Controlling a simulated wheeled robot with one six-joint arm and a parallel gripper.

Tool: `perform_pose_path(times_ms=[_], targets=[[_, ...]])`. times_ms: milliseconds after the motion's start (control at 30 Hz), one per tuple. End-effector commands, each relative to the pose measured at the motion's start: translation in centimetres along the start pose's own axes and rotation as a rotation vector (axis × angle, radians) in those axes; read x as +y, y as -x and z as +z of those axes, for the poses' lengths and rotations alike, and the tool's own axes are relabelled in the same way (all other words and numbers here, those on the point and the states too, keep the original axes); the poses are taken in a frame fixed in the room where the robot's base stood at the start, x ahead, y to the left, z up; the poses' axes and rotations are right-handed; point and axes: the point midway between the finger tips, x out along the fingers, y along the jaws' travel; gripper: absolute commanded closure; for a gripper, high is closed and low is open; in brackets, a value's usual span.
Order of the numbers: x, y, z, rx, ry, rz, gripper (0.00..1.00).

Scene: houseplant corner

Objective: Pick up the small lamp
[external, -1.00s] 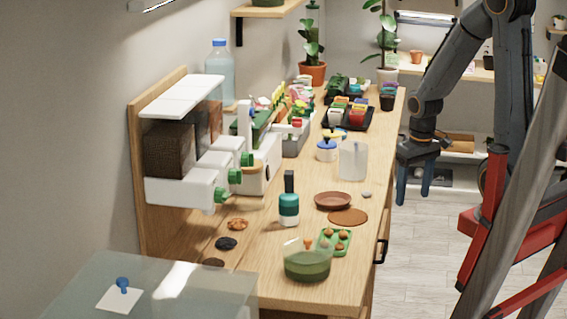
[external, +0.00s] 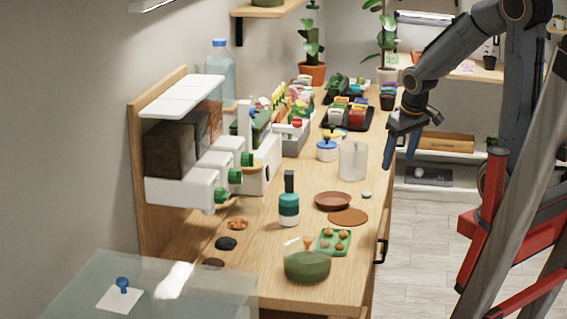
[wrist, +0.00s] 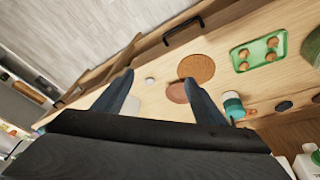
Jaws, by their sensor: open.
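No clear lamp shape shows. A small pale round thing (external: 367,194), possibly the small lamp, lies near the right edge of the wooden counter (external: 255,265), beside a brown saucer (external: 332,201). In the wrist view, this pale thing (wrist: 150,81) appears between my fingertips, with space all round it. My gripper (external: 401,162) is open and empty, near the counter's right edge and beyond the pale thing. Its blue fingers also show in the wrist view (wrist: 158,77). A teal and white bottle-like thing (external: 289,208) with a black top stands left of the saucer.
A clear jug (external: 353,161) stands behind the pale thing. A flat brown disc (external: 347,217), a green tray (external: 334,241) with several round items and a green bowl (external: 307,266) are in front. A black handle (external: 381,251) juts from the counter front.

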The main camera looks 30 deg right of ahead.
Motion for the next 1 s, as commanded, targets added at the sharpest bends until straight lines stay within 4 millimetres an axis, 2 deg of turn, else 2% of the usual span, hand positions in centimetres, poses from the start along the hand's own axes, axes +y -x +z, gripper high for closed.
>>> perform_pose_path(times_ms=[167,267,400,533,667,867,1000], targets=[[-0.8,-2.1,-3.9,0.148,0.068,0.006,0.35],[-2.2,-3.2,-6.9,0.271,0.127,-0.01,0.35],[-6.1,-4.3,-11.3,0.476,0.23,-0.086,0.35],[-11.1,-4.2,-13.9,0.649,0.319,-0.208,0.35],[-16.0,-3.4,-14.8,0.786,0.392,-0.355,0.35],[-22.6,-1.2,-14.0,0.935,0.464,-0.6,0.35],[-22.6,-5.0,-12.8,0.928,0.458,-0.595,0.35]])
